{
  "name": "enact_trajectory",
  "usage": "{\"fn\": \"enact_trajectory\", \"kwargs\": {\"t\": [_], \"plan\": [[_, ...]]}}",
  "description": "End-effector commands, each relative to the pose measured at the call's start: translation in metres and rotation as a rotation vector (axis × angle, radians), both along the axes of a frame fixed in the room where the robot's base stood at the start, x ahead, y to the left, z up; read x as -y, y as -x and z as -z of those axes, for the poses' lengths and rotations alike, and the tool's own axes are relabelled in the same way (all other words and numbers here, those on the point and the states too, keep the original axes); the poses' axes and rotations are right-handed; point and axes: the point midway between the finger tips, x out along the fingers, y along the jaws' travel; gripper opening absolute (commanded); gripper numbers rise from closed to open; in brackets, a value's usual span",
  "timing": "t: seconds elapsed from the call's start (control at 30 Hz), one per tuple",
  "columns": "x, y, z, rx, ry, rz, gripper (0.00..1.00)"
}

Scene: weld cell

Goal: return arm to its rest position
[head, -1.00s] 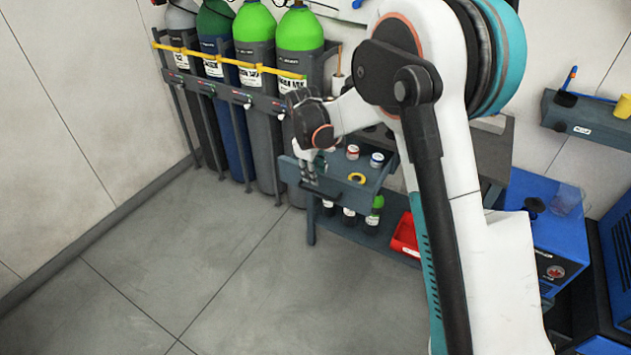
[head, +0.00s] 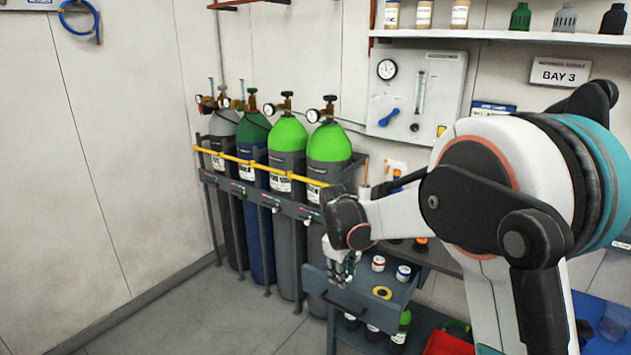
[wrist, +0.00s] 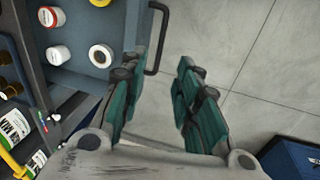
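My white, teal and black arm reaches from the right in the head view. My gripper (head: 342,280) points down by the front left part of an open grey drawer (head: 399,297). In the wrist view, my gripper (wrist: 158,88) has its two teal fingers apart, with bare floor between them and nothing held. The drawer's dark handle (wrist: 158,38) shows beside the left finger. The fingertips look clear of it, though the exact gap is hard to judge.
Gas cylinders (head: 287,150) stand behind a yellow bar at the left. A red bin (head: 448,344) sits low at the right. The floor (head: 215,318) at front left is clear.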

Motion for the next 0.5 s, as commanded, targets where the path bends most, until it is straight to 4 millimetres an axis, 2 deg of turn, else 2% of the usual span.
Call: {"fn": "enact_trajectory", "kwargs": {"t": [0.03,0.2,0.5], "plan": [[0.007,0.010,-0.015,0.015,-0.010,0.024,0.30],[0.027,0.045,-0.059,0.074,-0.055,0.124,0.30],[0.060,0.119,-0.117,0.177,-0.141,0.302,0.30]]}}
